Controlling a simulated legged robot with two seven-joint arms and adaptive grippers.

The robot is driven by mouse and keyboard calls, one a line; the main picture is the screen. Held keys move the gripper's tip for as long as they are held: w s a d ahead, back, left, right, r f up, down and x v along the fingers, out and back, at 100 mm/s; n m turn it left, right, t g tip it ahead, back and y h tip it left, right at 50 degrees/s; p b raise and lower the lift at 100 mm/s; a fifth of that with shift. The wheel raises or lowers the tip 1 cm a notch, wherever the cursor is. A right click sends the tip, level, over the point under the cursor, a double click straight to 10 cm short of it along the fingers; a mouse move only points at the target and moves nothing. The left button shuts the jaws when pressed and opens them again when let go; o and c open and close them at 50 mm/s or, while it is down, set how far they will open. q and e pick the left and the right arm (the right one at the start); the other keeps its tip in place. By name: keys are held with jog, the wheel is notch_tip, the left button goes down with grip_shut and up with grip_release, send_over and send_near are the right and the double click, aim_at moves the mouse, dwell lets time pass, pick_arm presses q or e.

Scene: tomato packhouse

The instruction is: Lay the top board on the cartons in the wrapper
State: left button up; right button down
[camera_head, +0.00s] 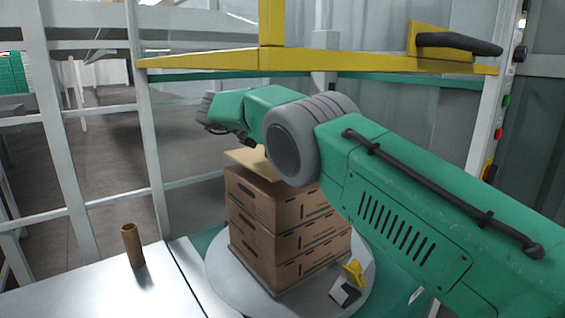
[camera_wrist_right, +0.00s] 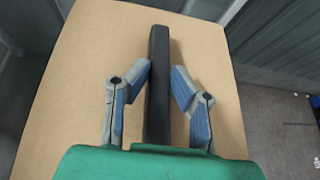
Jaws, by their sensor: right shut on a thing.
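Brown cartons (camera_head: 285,240) stand stacked on the round grey turntable (camera_head: 222,278) of the wrapper in the head view. The tan top board (camera_head: 248,162) shows at the top of the stack, partly hidden by my right arm; I cannot tell whether it touches the cartons. In the right wrist view the board (camera_wrist_right: 90,60) fills most of the picture, with a dark bar handle (camera_wrist_right: 159,50) along its middle. My right gripper (camera_wrist_right: 162,76) has its blue-padded fingers on either side of this handle, shut on it. My left gripper is not in view.
A yellow beam (camera_head: 330,63) with a black handle (camera_head: 458,43) spans above my right arm. A yellow-and-black piece (camera_head: 350,278) sits on the turntable's right front. A brown tube (camera_head: 132,245) stands on the metal table (camera_head: 85,290) at left. White frame posts (camera_head: 150,130) stand behind.

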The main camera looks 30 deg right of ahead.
jog(key=f, duration=0.1)
jog(key=d+f, duration=0.1)
jog(key=f+b, duration=0.1)
jog(key=f, duration=0.1)
jog(key=shift+s+d+f, duration=0.1)
jog(key=shift+d, duration=0.2)
jog(key=shift+a, duration=0.35)
jog(key=c, duration=1.4)
grip_release()
jog(key=shift+a, duration=0.3)
